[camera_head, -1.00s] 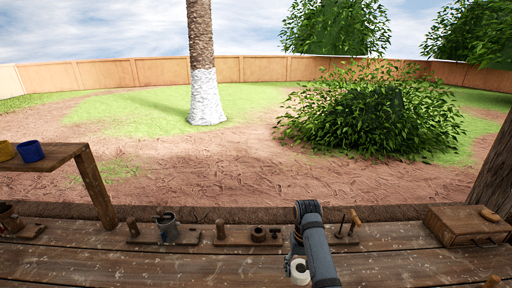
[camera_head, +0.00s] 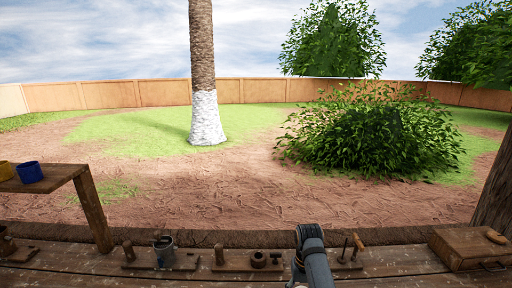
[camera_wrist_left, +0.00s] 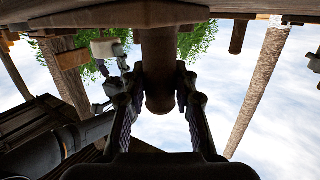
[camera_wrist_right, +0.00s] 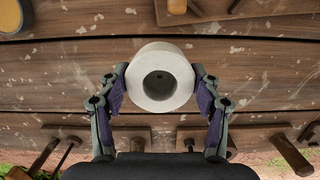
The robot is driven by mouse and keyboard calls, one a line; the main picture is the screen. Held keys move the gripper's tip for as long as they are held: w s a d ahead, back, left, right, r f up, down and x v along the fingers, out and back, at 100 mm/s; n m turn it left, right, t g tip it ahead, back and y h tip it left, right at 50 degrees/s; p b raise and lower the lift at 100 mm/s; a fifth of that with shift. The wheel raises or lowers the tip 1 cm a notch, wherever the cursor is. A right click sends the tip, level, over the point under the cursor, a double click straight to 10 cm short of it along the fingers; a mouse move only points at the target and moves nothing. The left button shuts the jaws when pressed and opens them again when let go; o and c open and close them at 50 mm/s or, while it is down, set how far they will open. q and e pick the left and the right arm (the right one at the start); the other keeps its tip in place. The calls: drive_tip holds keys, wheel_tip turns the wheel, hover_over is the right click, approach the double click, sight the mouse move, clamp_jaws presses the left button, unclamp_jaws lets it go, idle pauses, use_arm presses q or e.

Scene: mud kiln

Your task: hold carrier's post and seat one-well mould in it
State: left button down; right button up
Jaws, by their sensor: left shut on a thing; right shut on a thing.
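The carrier's post is a dark round wooden post (camera_wrist_left: 160,50) in the left wrist view. It stands between the fingers of my left gripper (camera_wrist_left: 160,92), which is shut on it. A wooden board (camera_wrist_left: 105,17) adjoins the post along the top of that view. The one-well mould is a white cylinder with a round central hole (camera_wrist_right: 177,98) in the right wrist view. My right gripper (camera_wrist_right: 161,90) is shut on its sides above the planks, apart from the wooden board (camera_wrist_right: 240,8) at the top edge. My left gripper is outside the head view.
Along the bench's far edge stand wooden holders, one with a grey metal cup (camera_head: 164,251) and one with a dark ring (camera_head: 259,259). A wooden box (camera_head: 468,249) lies right. A raised shelf (camera_head: 50,179) at left bears a blue cup (camera_head: 29,172).

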use_arm(q)
drive_tip(key=c, duration=1)
unclamp_jaws()
